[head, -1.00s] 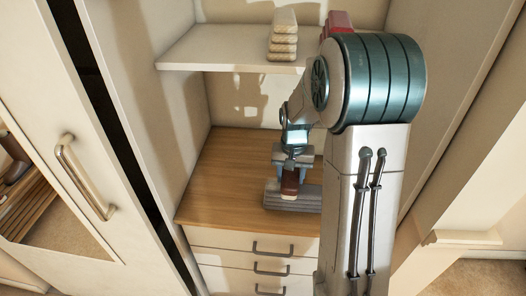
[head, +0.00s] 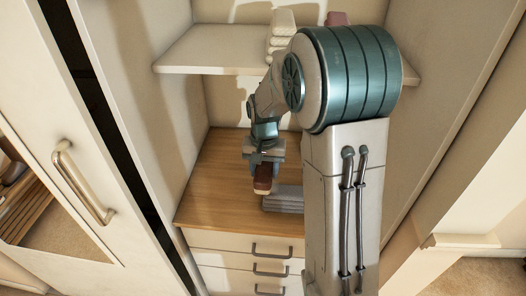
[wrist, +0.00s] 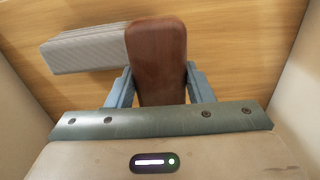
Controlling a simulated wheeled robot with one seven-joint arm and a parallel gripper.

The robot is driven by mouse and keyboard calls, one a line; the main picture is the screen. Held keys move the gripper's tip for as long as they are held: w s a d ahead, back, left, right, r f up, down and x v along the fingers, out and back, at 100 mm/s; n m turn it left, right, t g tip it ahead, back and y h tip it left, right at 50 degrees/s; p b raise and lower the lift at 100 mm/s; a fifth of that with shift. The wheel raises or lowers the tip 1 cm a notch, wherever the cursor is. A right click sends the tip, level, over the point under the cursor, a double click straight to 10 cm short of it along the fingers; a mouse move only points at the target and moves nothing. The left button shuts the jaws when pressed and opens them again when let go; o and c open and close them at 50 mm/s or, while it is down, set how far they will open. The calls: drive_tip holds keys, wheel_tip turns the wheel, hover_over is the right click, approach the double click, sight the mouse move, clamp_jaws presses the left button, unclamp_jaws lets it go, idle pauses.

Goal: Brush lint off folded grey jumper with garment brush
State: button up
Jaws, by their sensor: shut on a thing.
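My gripper (head: 264,168) is shut on the garment brush (head: 263,186), which has a dark reddish-brown back. In the wrist view the brush (wrist: 157,60) sits between the two blue-grey fingers (wrist: 158,85), and its underside is hidden. The folded grey jumper (head: 284,199) lies on the wooden top, partly hidden behind my arm in the head view. The brush is just left of the jumper in the head view. In the wrist view the jumper (wrist: 85,48) is left of the brush, whose edge overlaps it in the picture. I cannot tell whether they touch.
The wooden top (head: 215,190) is clear to the left of the brush. Drawers with dark handles (head: 272,250) are below it. A shelf (head: 195,55) with a cream folded stack (head: 282,30) is above. Cabinet side walls close in both sides.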

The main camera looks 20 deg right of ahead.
sight(265, 169)
drive_tip(key=shift+r+p, duration=1.8)
drive_tip(key=shift+r, duration=1)
